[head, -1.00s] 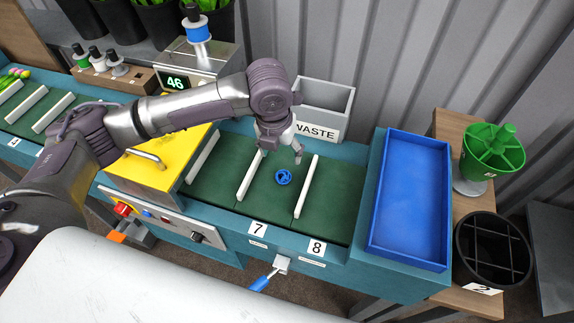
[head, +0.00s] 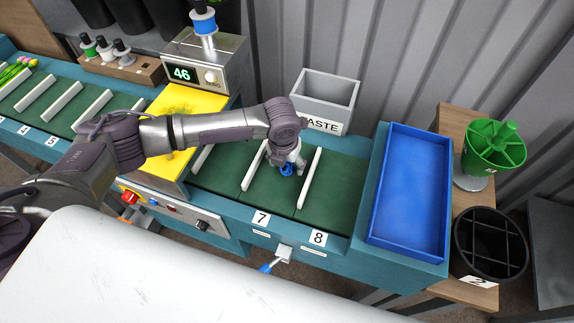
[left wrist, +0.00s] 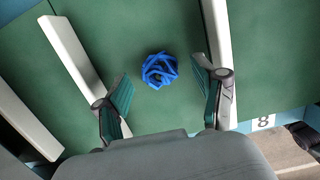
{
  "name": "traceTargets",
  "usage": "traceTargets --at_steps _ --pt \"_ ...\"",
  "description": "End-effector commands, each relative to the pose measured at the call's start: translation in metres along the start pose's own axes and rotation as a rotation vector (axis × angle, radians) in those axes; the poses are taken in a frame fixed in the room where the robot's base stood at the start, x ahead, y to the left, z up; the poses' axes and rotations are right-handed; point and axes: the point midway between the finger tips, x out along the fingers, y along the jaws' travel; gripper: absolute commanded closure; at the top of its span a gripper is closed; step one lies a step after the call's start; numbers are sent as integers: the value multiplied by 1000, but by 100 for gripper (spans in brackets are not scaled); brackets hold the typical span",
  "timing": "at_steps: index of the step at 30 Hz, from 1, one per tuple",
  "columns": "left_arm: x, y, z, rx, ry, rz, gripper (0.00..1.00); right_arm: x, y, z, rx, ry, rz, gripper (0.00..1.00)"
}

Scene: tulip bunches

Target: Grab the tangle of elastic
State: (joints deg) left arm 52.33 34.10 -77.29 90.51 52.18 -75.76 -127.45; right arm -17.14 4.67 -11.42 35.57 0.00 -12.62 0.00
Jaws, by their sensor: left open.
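The tangle of elastic is a small blue knot of bands (head: 287,169) on the green belt, in the lane between two white dividers near labels 7 and 8. In the left wrist view the tangle (left wrist: 160,70) lies just beyond and between the fingertips, touching neither finger. My left gripper (head: 288,168) is open and low over the belt; in the left wrist view its two fingers (left wrist: 160,90) are spread wide, the right one close to a divider. In the head view the gripper partly hides the tangle. My right gripper is not in view.
White dividers (head: 309,178) and (head: 254,166) flank the lane. A grey waste bin (head: 325,118) stands behind it. A blue tray (head: 408,195) is to the right, with a green bucket (head: 494,147) and a black divided bucket (head: 490,247) beyond. A yellow cover (head: 189,108) is left.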

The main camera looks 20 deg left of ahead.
Motion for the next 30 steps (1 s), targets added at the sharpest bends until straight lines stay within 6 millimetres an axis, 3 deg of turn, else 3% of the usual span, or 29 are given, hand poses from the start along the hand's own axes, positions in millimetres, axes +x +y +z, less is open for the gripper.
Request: traceTargets --at_steps 4,11,20,30 --pt "12 0 -1 1 1 0 30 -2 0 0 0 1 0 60" --pt "13 0 0 1 0 0 32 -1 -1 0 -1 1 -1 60" --pt "12 0 0 1 0 0 82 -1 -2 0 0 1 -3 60" --pt "10 0 0 0 -1 0 84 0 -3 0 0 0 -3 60"
